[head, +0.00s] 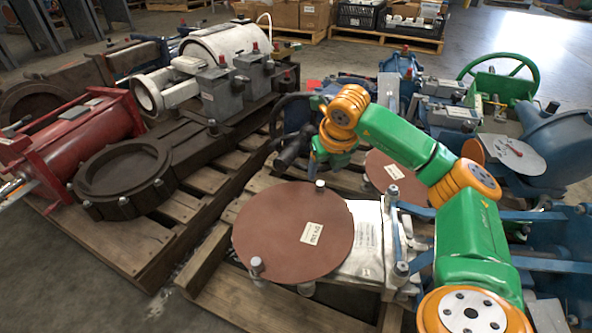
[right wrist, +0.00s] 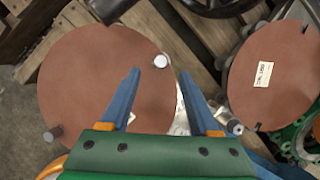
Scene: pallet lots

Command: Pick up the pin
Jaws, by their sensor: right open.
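A short grey pin (head: 320,186) with a pale round top stands upright at the far edge of a large brown disc (head: 280,235). The right wrist view shows the pin (right wrist: 160,61) ahead of the gap between my fingertips, near that disc's edge. My right gripper (head: 318,165) points down just above the pin in the head view. Its two blue fingers (right wrist: 159,72) are apart with nothing between them that I can see. Another similar pin (head: 257,265) stands at the disc's near edge and also shows in the right wrist view (right wrist: 53,133). My left gripper is not in view.
The disc lies over a wooden pallet (head: 235,300). A second brown disc (right wrist: 275,75) lies to the right. Blue and green valve parts (head: 500,85) crowd the right side. A dark ring casting (head: 122,170) and a red cylinder (head: 80,125) lie on the left pallet.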

